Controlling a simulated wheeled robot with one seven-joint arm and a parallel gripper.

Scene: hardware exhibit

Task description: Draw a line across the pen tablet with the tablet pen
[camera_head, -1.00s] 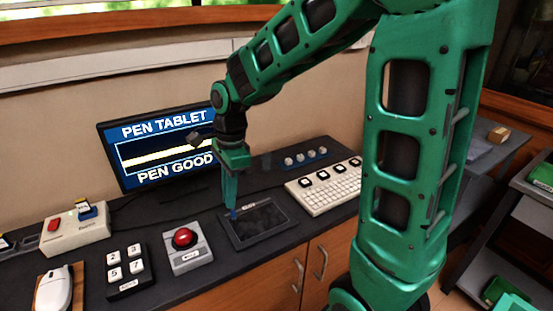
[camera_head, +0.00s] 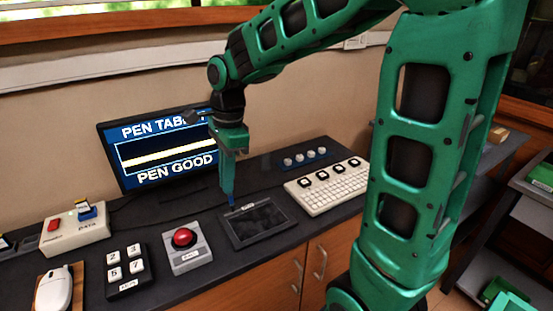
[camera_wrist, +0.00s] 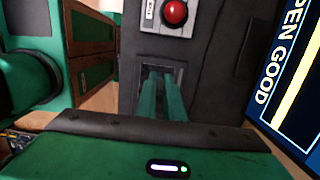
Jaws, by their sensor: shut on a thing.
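The dark pen tablet (camera_head: 262,222) lies on the counter. Only the pen's tip area shows; the fingers hide the rest. I cannot tell whether the tip touches the tablet. The monitor (camera_head: 160,148) behind reads "PEN TABLET" and "PEN GOOD", with a pale yellow line across its box. In the wrist view my fingers (camera_wrist: 162,98) cover much of the tablet (camera_wrist: 150,48).
A red button box (camera_head: 187,246) stands left of the tablet, and a white keyboard (camera_head: 328,188) stands to its right. A number keypad (camera_head: 127,270), a mouse (camera_head: 54,290) and a data box (camera_head: 76,229) are farther left. A row of knobs (camera_head: 306,158) is behind.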

